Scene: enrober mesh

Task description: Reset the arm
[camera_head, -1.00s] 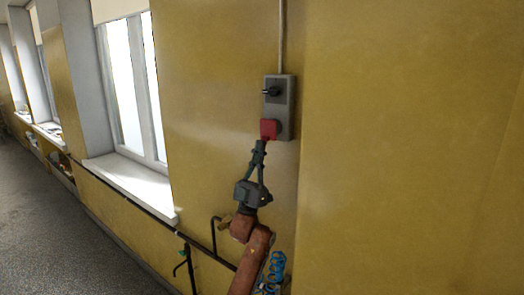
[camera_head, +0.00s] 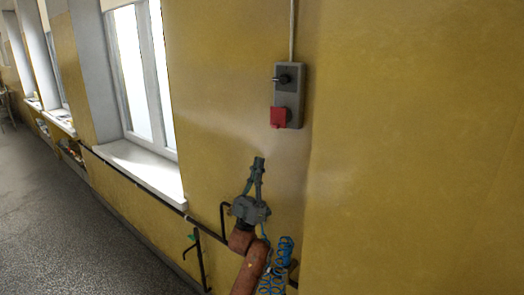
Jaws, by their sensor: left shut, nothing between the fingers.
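My left gripper (camera_head: 257,163) is in the lower middle of the head view, pointing up. Its fingers are shut with nothing between them. The orange-brown arm comes up from below it. A grey switch box (camera_head: 289,86) hangs on the yellow wall above and to the right of the gripper, with a black knob (camera_head: 283,79) near its top and a red part (camera_head: 279,117) at its lower left. The gripper is apart from the box, with bare wall showing between them. My right gripper is not in view.
A window with a white sill (camera_head: 145,171) is to the left. Dark pipes (camera_head: 225,217) run low along the yellow wall (camera_head: 420,150). Blue coiled hose (camera_head: 272,280) shows beside my arm. Grey floor (camera_head: 60,220) is open at lower left.

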